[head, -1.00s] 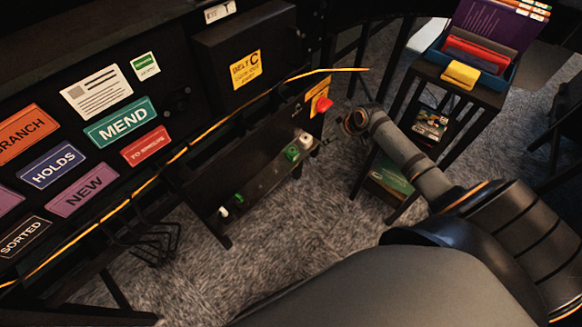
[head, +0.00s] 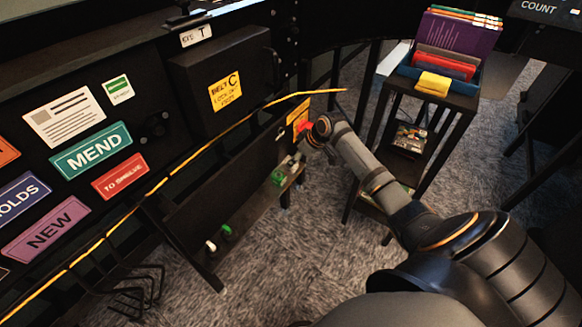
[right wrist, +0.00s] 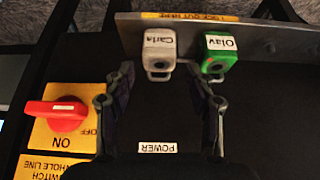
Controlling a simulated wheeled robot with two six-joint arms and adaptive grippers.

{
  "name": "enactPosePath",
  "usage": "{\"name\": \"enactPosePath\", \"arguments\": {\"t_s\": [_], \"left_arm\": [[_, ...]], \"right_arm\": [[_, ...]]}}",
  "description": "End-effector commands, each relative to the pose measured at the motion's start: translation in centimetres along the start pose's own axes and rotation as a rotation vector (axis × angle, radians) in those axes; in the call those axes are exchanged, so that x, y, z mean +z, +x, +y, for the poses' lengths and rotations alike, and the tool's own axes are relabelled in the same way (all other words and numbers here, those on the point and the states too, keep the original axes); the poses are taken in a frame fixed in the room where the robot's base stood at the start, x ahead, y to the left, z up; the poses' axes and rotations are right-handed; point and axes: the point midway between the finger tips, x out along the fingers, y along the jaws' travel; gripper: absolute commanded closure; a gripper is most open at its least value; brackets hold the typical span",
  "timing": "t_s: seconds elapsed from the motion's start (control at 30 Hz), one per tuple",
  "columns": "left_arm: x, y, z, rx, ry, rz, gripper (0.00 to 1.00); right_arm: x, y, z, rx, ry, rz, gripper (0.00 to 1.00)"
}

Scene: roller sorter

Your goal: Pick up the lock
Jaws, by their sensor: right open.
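Two padlocks hang side by side on a dark bar in the right wrist view: a white one labelled "Carla" (right wrist: 160,48) and a green one labelled "Olav" (right wrist: 218,56). My right gripper (right wrist: 160,82) is open and empty, its fingers pointing toward the bar with the white lock ahead between them. The green lock is just beyond the right finger. My left gripper is out of view.
A red rotary switch (right wrist: 55,116) on a yellow plate reads "ON", left of my gripper. A dark stand (head: 447,97) with a blue bin is at the right. A yellow cable (head: 215,140) runs along the sorter front.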

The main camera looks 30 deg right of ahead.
Motion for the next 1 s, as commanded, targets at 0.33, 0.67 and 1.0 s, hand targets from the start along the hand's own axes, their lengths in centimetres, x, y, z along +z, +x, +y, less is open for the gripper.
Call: {"name": "enactPosePath", "arguments": {"t_s": [0.33,0.67,1.0], "left_arm": [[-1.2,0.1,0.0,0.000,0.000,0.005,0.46],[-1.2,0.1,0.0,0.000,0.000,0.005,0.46],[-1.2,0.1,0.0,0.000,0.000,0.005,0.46]], "right_arm": [[-0.1,2.9,0.1,0.001,0.000,0.000,0.45],[-0.1,2.9,0.1,0.001,0.000,0.000,0.78],[-0.2,2.8,0.1,0.001,0.000,0.001,0.93]]}}
